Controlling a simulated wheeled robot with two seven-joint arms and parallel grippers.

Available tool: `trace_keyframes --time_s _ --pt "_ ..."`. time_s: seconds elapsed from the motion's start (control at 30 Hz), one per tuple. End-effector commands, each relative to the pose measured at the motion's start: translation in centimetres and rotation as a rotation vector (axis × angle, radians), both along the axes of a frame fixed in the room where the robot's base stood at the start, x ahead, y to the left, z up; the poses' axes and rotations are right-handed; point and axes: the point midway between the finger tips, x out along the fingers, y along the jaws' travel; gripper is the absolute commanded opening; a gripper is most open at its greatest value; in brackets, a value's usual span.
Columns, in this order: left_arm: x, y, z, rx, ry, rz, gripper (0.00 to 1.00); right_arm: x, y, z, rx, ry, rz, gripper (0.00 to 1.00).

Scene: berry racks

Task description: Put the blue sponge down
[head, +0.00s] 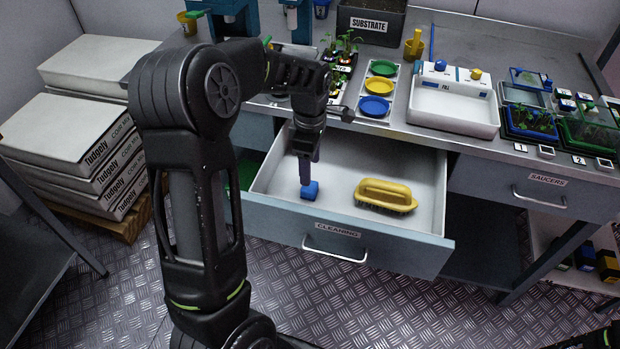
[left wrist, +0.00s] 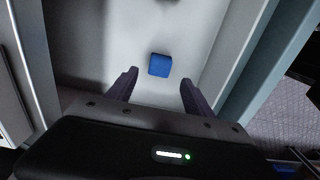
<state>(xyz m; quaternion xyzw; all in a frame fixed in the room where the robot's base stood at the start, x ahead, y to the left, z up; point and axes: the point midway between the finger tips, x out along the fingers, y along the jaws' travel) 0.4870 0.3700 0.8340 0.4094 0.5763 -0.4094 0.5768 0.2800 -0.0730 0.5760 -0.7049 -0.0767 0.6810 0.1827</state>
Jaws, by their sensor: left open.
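The blue sponge (head: 310,191) is a small block inside the open drawer labelled CLEANING (head: 425,220), near its front wall at the left. In the left wrist view the sponge (left wrist: 160,65) lies on the pale drawer floor, just beyond and between the fingertips. My left gripper (head: 308,172) reaches down into the drawer right by the sponge. In the left wrist view its two fingers (left wrist: 157,82) are spread apart with clear floor between them, and nothing is held.
A yellow-handled brush (head: 385,195) lies in the drawer to the right of the sponge. Bare drawer floor separates them. The counter above holds colored saucers (head: 379,87), a white tub (head: 453,115) and seedling trays (head: 532,122). White bags (head: 80,130) are stacked at left.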

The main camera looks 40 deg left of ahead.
Motion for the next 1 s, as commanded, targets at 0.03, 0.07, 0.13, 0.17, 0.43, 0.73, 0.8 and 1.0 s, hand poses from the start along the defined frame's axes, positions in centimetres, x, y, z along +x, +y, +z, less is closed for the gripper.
trace_keyframes --time_s 0.03,0.07,0.13,0.17,0.43,0.73,0.8,1.0 --pt "0.1 0.0 1.1 0.001 -0.005 0.0 0.61 0.0 0.0 -0.1 0.0 0.0 0.0 0.36" --pt "0.1 0.0 1.6 0.0 -0.004 0.0 0.61 0.0 0.0 -0.1 0.0 0.0 0.0 0.36" --pt "0.1 0.0 2.6 0.0 -0.003 -0.001 0.61 0.0 0.0 -0.1 0.0 0.0 0.0 0.36" --pt "0.1 0.0 3.0 0.001 -0.003 -0.001 0.61 0.0 0.0 -0.1 0.0 0.0 0.0 0.36" --pt "0.0 0.0 4.1 0.0 0.001 0.0 0.61 0.0 0.0 -0.1 0.0 0.0 0.0 0.36" --pt "0.0 0.0 4.0 0.0 0.001 0.0 0.61 0.0 0.0 -0.1 0.0 0.0 0.0 0.36" --pt "0.0 0.0 4.0 0.0 0.001 0.0 0.61 0.0 0.0 -0.1 0.0 0.0 0.0 0.36" --pt "0.0 0.0 4.0 0.0 0.001 0.0 0.61 0.0 0.0 -0.1 0.0 0.0 0.0 0.36"
